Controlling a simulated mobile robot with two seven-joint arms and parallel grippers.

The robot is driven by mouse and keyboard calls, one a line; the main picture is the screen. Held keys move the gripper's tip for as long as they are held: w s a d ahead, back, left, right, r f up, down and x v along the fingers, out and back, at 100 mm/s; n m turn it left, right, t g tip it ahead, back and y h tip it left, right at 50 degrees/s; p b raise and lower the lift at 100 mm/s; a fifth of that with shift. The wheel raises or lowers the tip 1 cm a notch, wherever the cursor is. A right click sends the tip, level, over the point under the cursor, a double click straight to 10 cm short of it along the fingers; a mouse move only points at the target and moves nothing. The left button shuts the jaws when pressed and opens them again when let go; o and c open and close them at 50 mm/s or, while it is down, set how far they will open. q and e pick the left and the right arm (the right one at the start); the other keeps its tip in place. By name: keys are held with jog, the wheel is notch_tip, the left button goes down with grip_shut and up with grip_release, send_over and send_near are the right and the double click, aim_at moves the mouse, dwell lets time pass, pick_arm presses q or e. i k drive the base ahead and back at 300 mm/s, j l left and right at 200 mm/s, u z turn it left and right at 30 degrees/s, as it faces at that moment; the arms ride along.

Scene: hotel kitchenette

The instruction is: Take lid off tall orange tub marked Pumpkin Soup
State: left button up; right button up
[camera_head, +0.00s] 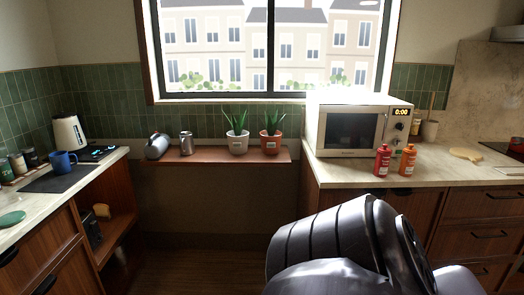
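A tall orange container (407,162) stands upright on the right counter, in front of the microwave. It has a dark reddish top, and a pale label too small to read, so I cannot tell whether it is the Pumpkin Soup tub. A similar red container (383,162) stands close to its left. Both look closed. Neither of my grippers shows. Only a dark link of one of my arms fills the bottom middle and right, in front of the right counter's cabinets.
A cream microwave (352,130) stands behind the containers. A utensil crock (430,130) and wooden board (466,154) lie to the right. Potted plants (238,143) stand on the window shelf (215,157). The left counter holds a kettle (69,132) and blue mug (60,162).

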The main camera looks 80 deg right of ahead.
aim_at(410, 149)
jog(key=k+l+z, duration=0.15)
jog(key=z, duration=1.2)
jog(key=l+z, duration=0.7)
jog(key=z, duration=0.2)
jog(key=i+l+z, duration=0.2)
jog(key=l, duration=0.25)
jog(key=l+z, duration=0.15)
jog(key=l, duration=0.3)
jog(key=i+l, duration=0.1)
jog(key=l, duration=0.25)
jog(key=i+l, duration=0.1)
jog(key=l, duration=0.3)
jog(key=z, duration=0.05)
